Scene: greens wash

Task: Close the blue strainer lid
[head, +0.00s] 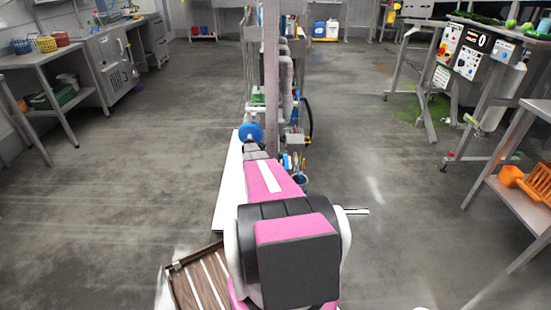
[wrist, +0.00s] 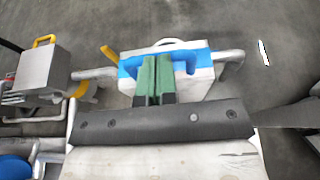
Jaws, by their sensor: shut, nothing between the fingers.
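In the wrist view, the green fingers of my gripper (wrist: 155,76) are together with nothing between them. They overlap a white body with a blue part (wrist: 189,62) along its top, which looks like the strainer and its blue lid. The fingers hide the middle of the blue part, so I cannot tell whether they touch it or how far open the lid is. A yellow handle (wrist: 109,54) sticks up at its left, and grey pipe runs out on both sides. In the head view my arm hides the gripper, and I cannot make out the lid there.
A grey box with a yellow handle (wrist: 44,41) stands left of the strainer. In the head view, a blue round part (head: 250,132) sits by an upright post (head: 271,75) and pipes. A wooden slatted tray (head: 205,283) is low in front.

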